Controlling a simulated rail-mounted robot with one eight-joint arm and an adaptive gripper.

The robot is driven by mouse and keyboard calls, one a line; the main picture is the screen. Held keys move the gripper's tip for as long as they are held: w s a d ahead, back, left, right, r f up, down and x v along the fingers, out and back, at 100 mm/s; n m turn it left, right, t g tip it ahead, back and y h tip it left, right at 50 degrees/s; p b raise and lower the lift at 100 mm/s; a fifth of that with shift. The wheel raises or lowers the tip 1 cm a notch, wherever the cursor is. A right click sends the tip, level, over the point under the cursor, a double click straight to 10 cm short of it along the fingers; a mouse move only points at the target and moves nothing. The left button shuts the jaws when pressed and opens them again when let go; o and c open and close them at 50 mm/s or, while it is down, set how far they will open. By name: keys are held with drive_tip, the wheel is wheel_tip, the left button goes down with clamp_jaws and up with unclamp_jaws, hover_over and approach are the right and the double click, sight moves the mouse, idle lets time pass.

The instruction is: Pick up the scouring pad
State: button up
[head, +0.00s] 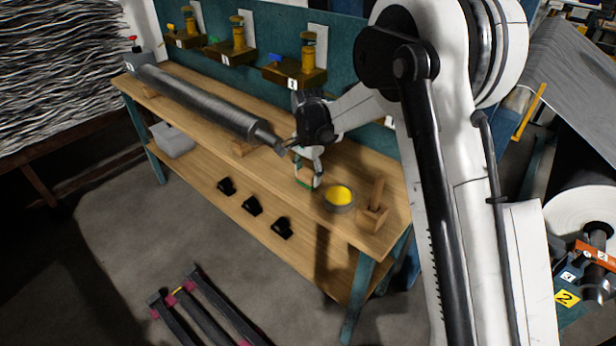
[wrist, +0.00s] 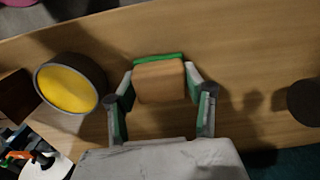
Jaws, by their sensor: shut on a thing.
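The scouring pad (wrist: 160,83) is a tan block with a green layer along its far edge in the wrist view. It lies between the fingertips of my gripper (wrist: 161,92), which is shut on its two sides. In the head view my gripper (head: 309,174) points down over the wooden bench top, with the pad (head: 305,178) at its fingertips, partly hidden by them. I cannot tell whether the pad touches the bench or is slightly above it.
A round dish with yellow contents (head: 339,195) stands just right of the pad. A long grey roll (head: 200,100) lies left on the bench (head: 270,198). Several black holders (head: 252,205) sit lower, in front.

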sight(306, 174)
drive_tip(key=r, duration=0.4)
drive_tip(key=shift+s+a, duration=0.3)
drive_tip(key=shift+s, duration=0.05)
drive_tip(key=s+a+r, duration=0.6)
drive_tip(key=s+a, duration=0.1)
drive_tip(key=s, duration=0.1)
drive_tip(key=shift+a+r+p, duration=0.15)
drive_tip(key=shift+r+p, duration=0.05)
drive_tip(key=shift+p, duration=0.1)
